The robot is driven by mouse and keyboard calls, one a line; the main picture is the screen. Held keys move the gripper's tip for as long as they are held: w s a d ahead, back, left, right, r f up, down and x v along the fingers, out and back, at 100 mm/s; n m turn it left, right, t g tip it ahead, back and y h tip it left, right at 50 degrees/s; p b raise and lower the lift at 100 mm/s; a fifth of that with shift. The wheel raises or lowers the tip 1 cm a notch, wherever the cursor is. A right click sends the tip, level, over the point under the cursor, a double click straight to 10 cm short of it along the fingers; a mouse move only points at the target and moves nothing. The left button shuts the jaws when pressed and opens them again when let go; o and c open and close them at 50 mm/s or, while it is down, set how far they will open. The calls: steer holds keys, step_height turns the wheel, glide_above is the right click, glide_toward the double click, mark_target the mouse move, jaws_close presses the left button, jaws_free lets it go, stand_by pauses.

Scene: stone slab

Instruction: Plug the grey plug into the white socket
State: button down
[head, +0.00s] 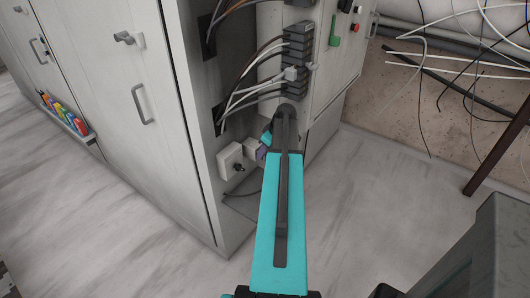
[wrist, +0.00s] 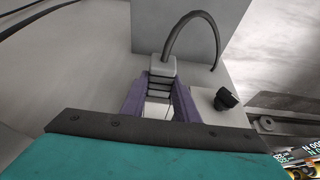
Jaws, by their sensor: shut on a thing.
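The white socket (head: 229,157) is a square box low on the cabinet's inner panel. A black knob (wrist: 228,98) is on a pale plate in the wrist view. My gripper (wrist: 162,84) has purple fingers and is shut on the grey plug (wrist: 162,67), a small block with a thick dark cable arching to the right. In the head view my gripper (head: 261,151) is just right of the socket, with a pale block (head: 250,146) between them. My fingers and arm partly hide the plug. I cannot tell whether it touches or enters the socket.
Cabinet doors (head: 150,90) stand at the left. Wired terminal blocks (head: 292,60) are above my gripper. Loose cables (head: 450,60) hang at the back right. Coloured items (head: 66,116) sit on a narrow shelf at the left. The floor at the right (head: 370,190) is mostly clear.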

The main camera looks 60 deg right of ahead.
steer(key=c, duration=1.3)
jaws_free()
steer(key=shift+s, duration=0.15)
steer(key=s, duration=0.9)
steer(key=shift+s+a+b, duration=0.1)
steer(key=shift+s+b, duration=0.3)
steer(key=shift+r, duration=0.1)
steer(key=shift+b+v, duration=0.85)
steer(key=shift+v, duration=5.95)
